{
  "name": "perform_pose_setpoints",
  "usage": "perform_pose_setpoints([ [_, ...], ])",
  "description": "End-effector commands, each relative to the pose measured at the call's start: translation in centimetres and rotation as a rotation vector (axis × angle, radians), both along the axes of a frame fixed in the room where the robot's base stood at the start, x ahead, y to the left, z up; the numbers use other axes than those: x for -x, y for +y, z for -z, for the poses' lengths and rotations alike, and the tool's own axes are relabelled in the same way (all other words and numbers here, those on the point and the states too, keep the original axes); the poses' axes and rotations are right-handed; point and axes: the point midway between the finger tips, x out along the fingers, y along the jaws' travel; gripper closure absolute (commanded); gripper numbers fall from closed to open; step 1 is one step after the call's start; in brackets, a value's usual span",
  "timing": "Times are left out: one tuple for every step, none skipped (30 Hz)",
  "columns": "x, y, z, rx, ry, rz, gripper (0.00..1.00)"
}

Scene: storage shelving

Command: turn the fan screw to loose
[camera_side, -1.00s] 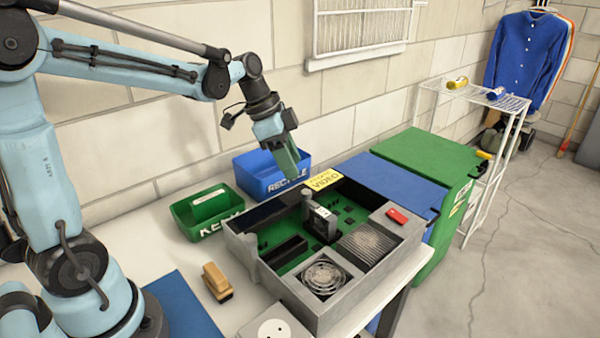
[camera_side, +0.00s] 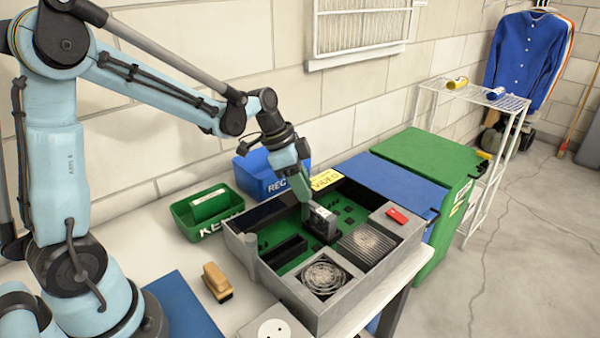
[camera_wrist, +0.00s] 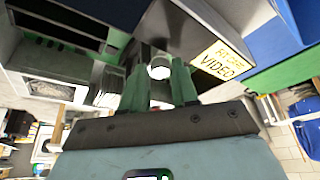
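The fan (camera_side: 323,277), a round grille in a square housing, sits in the front corner of the grey computer case (camera_side: 345,305). I cannot make out its screw in the side view. My gripper (camera_side: 306,212) points down into the case, beside a dark upright block (camera_side: 324,228) with a pale top, and away from the fan. In the wrist view two green fingers (camera_wrist: 160,84) stand apart with a gap between them. A pale round thing (camera_wrist: 160,68) shows just past their tips; I cannot tell what it is. No held object is visible.
A red item (camera_side: 397,215) lies on the right corner. A tan-handled brush (camera_side: 217,282) lies on the table at left.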

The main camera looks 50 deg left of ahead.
Motion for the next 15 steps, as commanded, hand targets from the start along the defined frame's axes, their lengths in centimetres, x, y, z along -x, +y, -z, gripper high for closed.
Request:
perform_pose_setpoints([
  [0.00, 0.00, -0.01, 0.000, 0.000, 0.000, 0.80],
  [0.00, 0.00, -0.01, 0.000, 0.000, 0.000, 0.84],
  [0.01, 0.01, -0.02, 0.000, 0.000, 0.000, 0.90],
  [0.01, 0.01, -0.02, 0.000, 0.000, 0.000, 0.95],
  [0.01, 0.01, -0.02, 0.000, 0.000, 0.000, 0.99],
  [0.01, 0.00, -0.02, 0.000, 0.000, 0.000, 1.00],
  [0.01, 0.00, -0.02, 0.000, 0.000, 0.000, 1.00],
  [0.01, 0.00, -0.02, 0.000, 0.000, 0.000, 1.00],
  [0.02, -0.01, -0.03, 0.000, 0.000, -0.001, 1.00],
  [0.02, -0.01, -0.03, 0.000, 0.000, -0.003, 1.00],
  [0.02, -0.01, -0.03, 0.000, 0.000, -0.006, 1.00],
  [0.04, -0.02, -0.03, 0.000, 0.000, -0.012, 1.00],
  [0.04, -0.02, -0.03, 0.000, 0.000, -0.016, 1.00],
  [0.04, -0.03, -0.03, 0.000, 0.000, -0.023, 1.00],
  [0.06, -0.04, -0.04, 0.000, 0.000, -0.036, 1.00],
])
